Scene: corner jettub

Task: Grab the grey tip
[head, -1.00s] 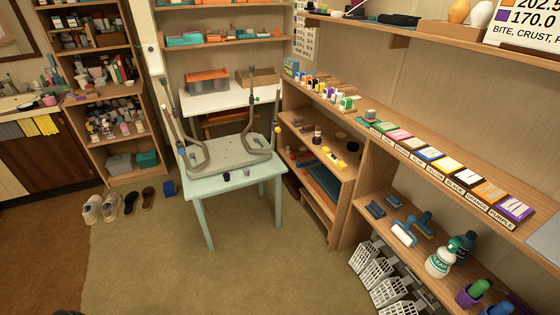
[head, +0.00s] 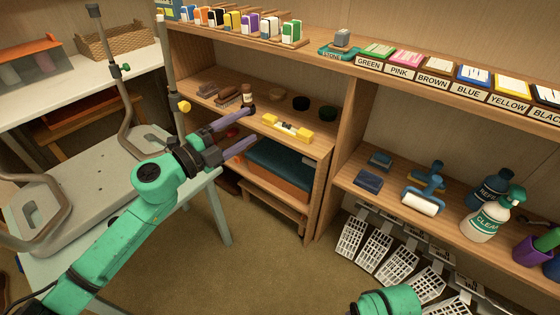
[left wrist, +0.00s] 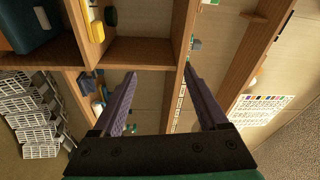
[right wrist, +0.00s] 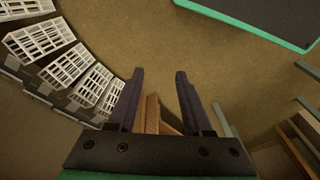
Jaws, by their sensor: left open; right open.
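A small grey block-like piece (head: 342,38), which looks like the grey tip, sits on a teal holder (head: 338,50) on the upper shelf, left of the GREEN label. A small grey and teal shape (left wrist: 196,44) near the right finger in the left wrist view may be the same piece. My left gripper (head: 250,126) is open and empty, in front of the middle shelf, below and left of the grey piece and apart from it. My right gripper (right wrist: 160,72) is open and empty over the floor. In the head view only a green part of my right arm shows.
The upper shelf (head: 270,45) holds coloured boxes and labelled colour pads. A yellow level (head: 287,128) lies on the middle shelf. A roller (head: 420,203) and spray bottle (head: 487,220) stand lower right, above white grid racks (head: 352,237). A light table (head: 60,225) stands left.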

